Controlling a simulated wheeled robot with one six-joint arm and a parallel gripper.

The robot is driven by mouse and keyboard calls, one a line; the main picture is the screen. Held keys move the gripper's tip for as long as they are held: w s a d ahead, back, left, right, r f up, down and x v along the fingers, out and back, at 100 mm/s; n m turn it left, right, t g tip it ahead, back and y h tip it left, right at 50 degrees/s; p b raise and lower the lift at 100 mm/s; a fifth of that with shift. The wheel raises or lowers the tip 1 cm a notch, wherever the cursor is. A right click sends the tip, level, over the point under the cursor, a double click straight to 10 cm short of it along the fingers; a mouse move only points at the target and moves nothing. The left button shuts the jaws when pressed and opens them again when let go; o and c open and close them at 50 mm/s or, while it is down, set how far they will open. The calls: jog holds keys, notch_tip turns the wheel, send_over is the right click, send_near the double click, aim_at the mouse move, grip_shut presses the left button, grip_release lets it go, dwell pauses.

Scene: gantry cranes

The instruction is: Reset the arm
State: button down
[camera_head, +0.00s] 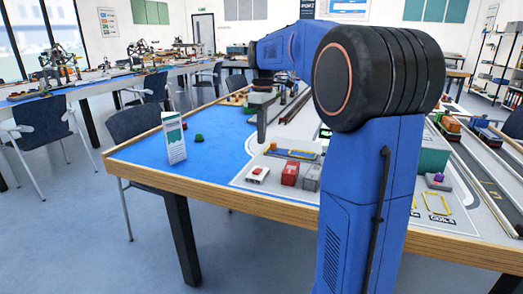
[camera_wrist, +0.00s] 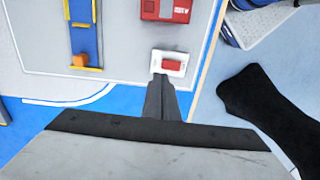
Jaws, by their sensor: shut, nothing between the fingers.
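My blue arm reaches out over the table (camera_head: 225,194) in the head view, bent at a large black joint. My gripper (camera_head: 261,138) hangs from its end, pointing down above the table. In the wrist view my gripper (camera_wrist: 160,82) shows its narrow dark fingers together, with nothing between them. The fingertips appear just beside a white block with a red top (camera_wrist: 171,66); I cannot tell the height between them. That block also shows in the head view (camera_head: 258,174), on the pale area near the table's front edge.
A red container (camera_head: 290,173) and a grey one (camera_head: 311,178) stand near the block. A blue strip with yellow ends (camera_wrist: 83,30) lies close by. A folded white card (camera_head: 173,140) and a green piece (camera_head: 199,138) stand on the mostly clear blue area. Chairs (camera_head: 133,122) stand left.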

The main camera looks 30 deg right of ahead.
jog(key=shift+w+d+r, duration=0.1)
jog(key=shift+d+r, duration=0.05)
jog(key=shift+r, duration=1)
jog(key=shift+w+d+r, duration=0.1)
jog(key=shift+d+r, duration=0.05)
jog(key=shift+r, duration=1)
